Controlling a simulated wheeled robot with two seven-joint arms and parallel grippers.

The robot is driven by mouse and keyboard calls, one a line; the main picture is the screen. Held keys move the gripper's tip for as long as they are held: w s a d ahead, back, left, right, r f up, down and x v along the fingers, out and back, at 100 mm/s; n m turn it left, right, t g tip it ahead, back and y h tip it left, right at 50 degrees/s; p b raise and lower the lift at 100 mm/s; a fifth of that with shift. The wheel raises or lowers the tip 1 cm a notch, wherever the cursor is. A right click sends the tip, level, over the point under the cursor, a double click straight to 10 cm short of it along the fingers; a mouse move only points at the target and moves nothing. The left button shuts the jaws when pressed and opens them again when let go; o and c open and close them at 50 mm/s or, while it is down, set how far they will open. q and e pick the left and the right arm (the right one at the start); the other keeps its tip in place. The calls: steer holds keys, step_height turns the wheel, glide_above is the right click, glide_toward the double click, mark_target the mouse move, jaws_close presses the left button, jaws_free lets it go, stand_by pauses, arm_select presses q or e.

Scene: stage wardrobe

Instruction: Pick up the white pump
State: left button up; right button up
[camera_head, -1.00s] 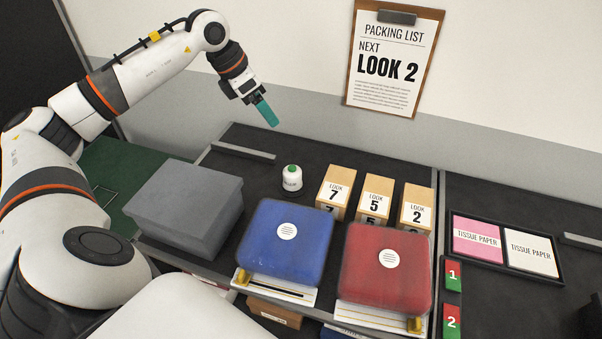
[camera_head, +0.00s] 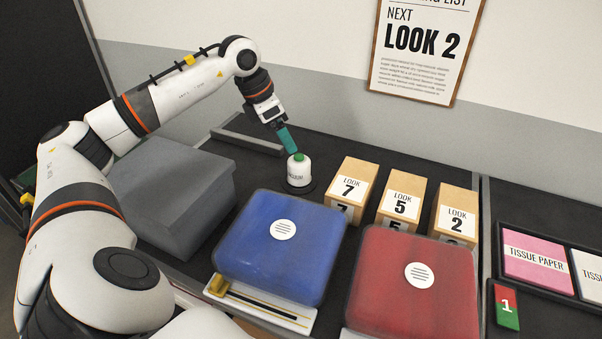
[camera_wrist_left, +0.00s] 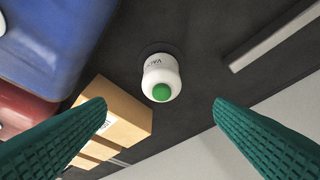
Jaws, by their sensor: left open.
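The white pump (camera_head: 299,171) is a small round bottle shape with a green top, upright on the dark table beside the Look 7 box. In the left wrist view the pump (camera_wrist_left: 160,76) appears between the two fingers, with its green button facing the camera. My left gripper (camera_head: 288,140) has teal fingers and is just above and behind the pump, pointing down at it. In the left wrist view the left gripper (camera_wrist_left: 160,108) is open, with nothing between its fingertips. My right gripper is not in view.
Boxes for Look 7 (camera_head: 352,186), Look 5 (camera_head: 402,199) and Look 2 (camera_head: 455,213) stand right of the pump. A blue case (camera_head: 280,255) and a red case (camera_head: 415,300) lie in front. A grey box (camera_head: 170,195) is at left. A grey rail (camera_head: 245,135) lies behind.

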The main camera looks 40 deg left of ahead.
mark_target(295, 157)
arm_select(q)
steer(key=x, duration=0.7)
steer(key=shift+f+p, duration=0.2)
steer(key=shift+p, duration=0.1)
steer(key=shift+p+x, duration=0.45)
steer(key=shift+x, duration=2.3)
steer(key=shift+w+a+r, duration=0.1)
steer(key=shift+a, duration=0.1)
steer(key=c, duration=1.3)
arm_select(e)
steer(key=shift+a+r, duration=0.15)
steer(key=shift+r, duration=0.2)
